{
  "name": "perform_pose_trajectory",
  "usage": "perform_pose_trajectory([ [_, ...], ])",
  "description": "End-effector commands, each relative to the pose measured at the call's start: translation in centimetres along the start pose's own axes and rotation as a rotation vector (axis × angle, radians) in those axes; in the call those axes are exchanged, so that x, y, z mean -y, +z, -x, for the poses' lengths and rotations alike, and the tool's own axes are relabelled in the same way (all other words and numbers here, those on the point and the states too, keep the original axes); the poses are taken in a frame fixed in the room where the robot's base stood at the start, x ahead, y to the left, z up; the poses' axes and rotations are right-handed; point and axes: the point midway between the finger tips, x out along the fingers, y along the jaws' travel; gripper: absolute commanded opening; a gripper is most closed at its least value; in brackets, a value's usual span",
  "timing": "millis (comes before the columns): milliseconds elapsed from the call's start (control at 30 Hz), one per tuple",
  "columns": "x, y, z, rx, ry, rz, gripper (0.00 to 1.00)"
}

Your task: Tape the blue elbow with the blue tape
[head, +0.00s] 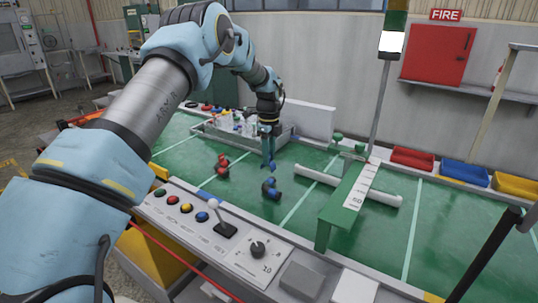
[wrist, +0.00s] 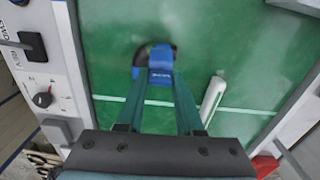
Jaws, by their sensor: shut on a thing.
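The blue elbow (head: 270,188), blue with dark ends, lies on the green tabletop. It also shows in the wrist view (wrist: 143,56), partly hidden behind the held tape. My gripper (head: 268,163) is above the elbow, pointing down. In the wrist view my gripper (wrist: 159,82) is shut on the blue tape (wrist: 160,76), a small blue piece with a pale label between the fingertips. The tape overlaps the elbow in that view. I cannot tell whether they touch.
A red fitting (head: 222,166) lies left of the elbow. A white pipe (head: 315,177) and a green stand (head: 347,195) are to the right. A tray (head: 285,137) of bottles is behind. The control panel (head: 205,227) runs along the front edge.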

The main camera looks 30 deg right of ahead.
Motion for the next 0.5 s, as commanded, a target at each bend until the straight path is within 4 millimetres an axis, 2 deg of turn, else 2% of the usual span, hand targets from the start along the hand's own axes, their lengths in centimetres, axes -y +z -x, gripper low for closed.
perform_pose_trajectory([
  [500,0.0,0.0,-3.0,-0.001,0.001,0.001,0.0],
])
